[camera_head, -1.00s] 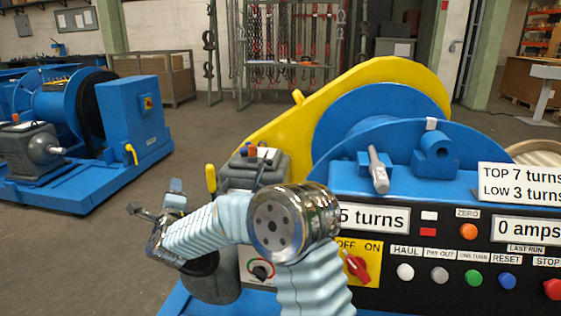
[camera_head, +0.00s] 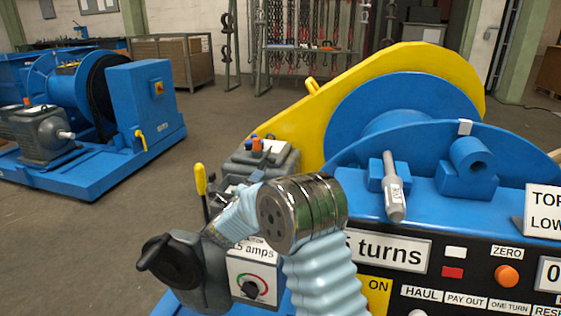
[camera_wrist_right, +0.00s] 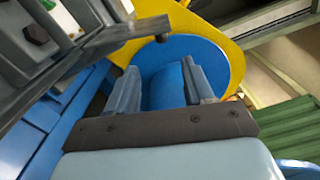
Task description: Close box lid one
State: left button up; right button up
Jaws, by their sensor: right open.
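A grey box (camera_head: 262,160) with orange and blue terminals on top stands left of the yellow guard in the head view. My right gripper (camera_head: 234,184) is just in front of it, partly hidden by my own wrist and sleeve. In the right wrist view the gripper (camera_wrist_right: 160,70) is open, with nothing between its fingers, and the blue drum lies beyond. A grey metal plate with a bolt (camera_wrist_right: 38,32) is close at the upper left there. I cannot tell whether it is the box's lid. My left gripper is not in view.
The yellow guard (camera_head: 290,112) and blue drum (camera_head: 390,95) rise behind. A yellow-handled lever (camera_head: 200,180) stands left of the box. A grey motor housing with a black knob (camera_head: 168,260) is at lower left. The control panel (camera_head: 450,285) is at right. Open floor lies left.

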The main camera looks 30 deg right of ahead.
aim_at(271, 162)
jog(key=p+x, duration=0.1)
jog(key=x, duration=0.6)
jog(key=p+x, duration=0.1)
jog(key=x, duration=0.6)
jog(key=shift+s+d+p, duration=0.15)
jog(key=shift+d+p, duration=0.15)
jog(key=shift+p, duration=0.05)
grip_shut()
